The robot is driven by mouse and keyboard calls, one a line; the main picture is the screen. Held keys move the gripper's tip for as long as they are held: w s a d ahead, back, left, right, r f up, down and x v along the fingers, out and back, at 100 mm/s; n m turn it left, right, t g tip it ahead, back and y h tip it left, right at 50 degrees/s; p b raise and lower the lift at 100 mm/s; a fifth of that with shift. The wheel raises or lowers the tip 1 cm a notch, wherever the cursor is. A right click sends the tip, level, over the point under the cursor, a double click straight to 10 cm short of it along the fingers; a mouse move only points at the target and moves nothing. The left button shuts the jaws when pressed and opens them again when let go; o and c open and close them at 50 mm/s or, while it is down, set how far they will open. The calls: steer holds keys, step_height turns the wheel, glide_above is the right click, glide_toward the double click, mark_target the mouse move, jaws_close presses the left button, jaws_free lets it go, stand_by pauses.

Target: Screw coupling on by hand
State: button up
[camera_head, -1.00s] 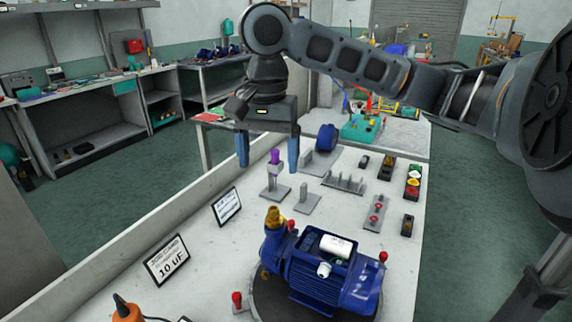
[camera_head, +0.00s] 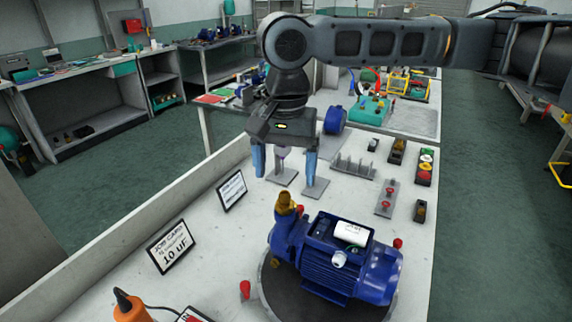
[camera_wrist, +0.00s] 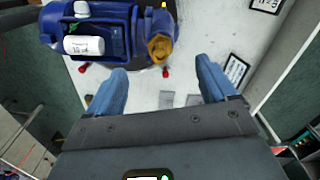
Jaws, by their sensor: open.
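The brass coupling (camera_head: 285,204) sits upright on the port at the left end of the blue pump (camera_head: 335,262). In the wrist view the coupling (camera_wrist: 160,48) shows beyond the gap between my fingers, beside the pump (camera_wrist: 95,22). Its threads cannot be made out. My gripper (camera_head: 284,175) is open and empty, fingers pointing down. In the head view it appears above and behind the coupling, apart from it. In the wrist view both blue fingertips (camera_wrist: 160,66) are clear of it.
A purple-topped stand (camera_head: 282,177) is partly hidden behind my gripper. Bench between sign and pump is clear.

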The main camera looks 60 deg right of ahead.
mark_target(285, 193)
steer(key=shift+f+b, duration=1.05)
steer(key=shift+f, duration=0.65)
steer(key=shift+r, duration=0.1)
steer(key=shift+p, duration=0.45)
steer(key=shift+f+b, duration=0.45)
steer(key=shift+f, duration=0.6)
steer(key=shift+p, duration=0.35)
steer(key=shift+c, duration=0.3)
